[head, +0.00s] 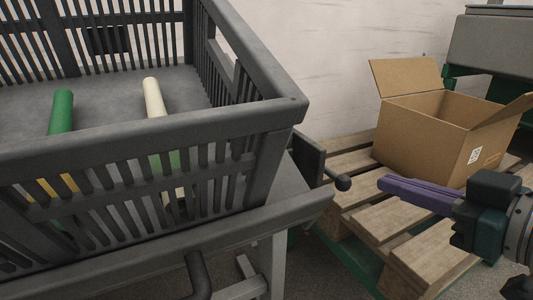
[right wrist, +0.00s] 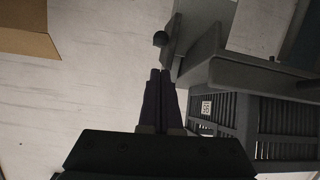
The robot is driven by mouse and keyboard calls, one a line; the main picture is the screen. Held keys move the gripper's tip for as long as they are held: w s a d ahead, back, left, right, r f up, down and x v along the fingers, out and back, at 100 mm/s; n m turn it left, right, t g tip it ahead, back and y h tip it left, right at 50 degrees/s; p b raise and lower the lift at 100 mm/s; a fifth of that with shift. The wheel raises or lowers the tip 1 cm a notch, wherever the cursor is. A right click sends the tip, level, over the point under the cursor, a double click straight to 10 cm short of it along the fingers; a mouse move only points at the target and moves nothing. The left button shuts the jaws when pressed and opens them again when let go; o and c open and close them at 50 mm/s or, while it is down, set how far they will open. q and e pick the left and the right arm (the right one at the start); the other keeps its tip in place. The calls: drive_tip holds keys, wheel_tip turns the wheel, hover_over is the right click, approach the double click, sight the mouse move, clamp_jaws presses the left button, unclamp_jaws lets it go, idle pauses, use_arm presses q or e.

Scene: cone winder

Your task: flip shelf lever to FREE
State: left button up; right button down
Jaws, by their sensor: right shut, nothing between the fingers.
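The shelf lever shows as a short dark rod with a round black knob (head: 343,183), sticking out to the right from a dark plate (head: 308,158) at the shelf's right end. The knob also shows in the right wrist view (right wrist: 160,39), just beyond my fingertips. I cannot read any FREE marking. My right gripper (head: 383,184) has purple fingers, shut and empty. It comes in from the right, level with the knob in the head view, with a small gap between them. In the right wrist view the closed fingertips (right wrist: 160,75) point toward the knob. My left gripper is not in view.
A grey slatted crate (head: 225,126) holding green and cream tubes stands on the grey shelf (head: 300,212) at left. An open cardboard box (head: 425,135) sits on a wooden pallet (head: 350,162) behind my right gripper. A dark curved bar (head: 198,275) shows below the shelf's front edge.

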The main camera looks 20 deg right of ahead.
sight(346, 179)
drive_tip(key=shift+b+x, duration=2.15)
drive_tip(key=shift+x, duration=2.5)
